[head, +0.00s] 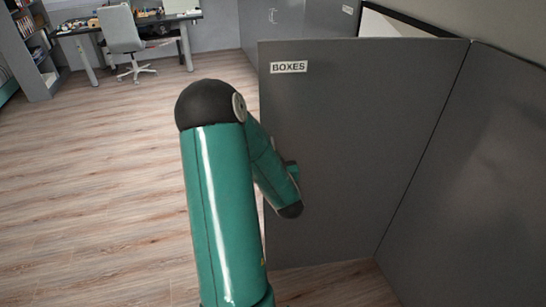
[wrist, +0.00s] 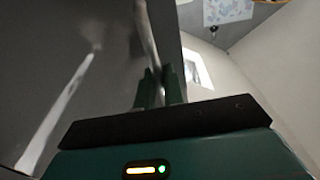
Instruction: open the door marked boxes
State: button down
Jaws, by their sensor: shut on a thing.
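The grey door marked BOXES (head: 350,150) fills the right middle of the head view, with its white label (head: 289,67) near the top left corner. The door stands at an angle to the grey panel on its right, and a gap with a pale interior shows above its top edge. My arm hides part of its left edge. In the wrist view, my gripper (wrist: 160,88) is shut on the door's upright bar handle (wrist: 148,35), with the grey door face at left. The fingers and handle are hidden in the head view.
A grey panel (head: 490,170) stands at the right. More grey cabinet doors (head: 300,18) are at the back. A desk with a white office chair (head: 122,38) and a bookshelf (head: 30,55) stand at the far left. The wooden floor (head: 90,180) at left is clear.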

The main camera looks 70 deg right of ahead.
dwell(0.3)
jog(key=c, duration=1.6)
grip_release()
jog(key=shift+c, duration=0.2)
jog(key=shift+a, duration=0.1)
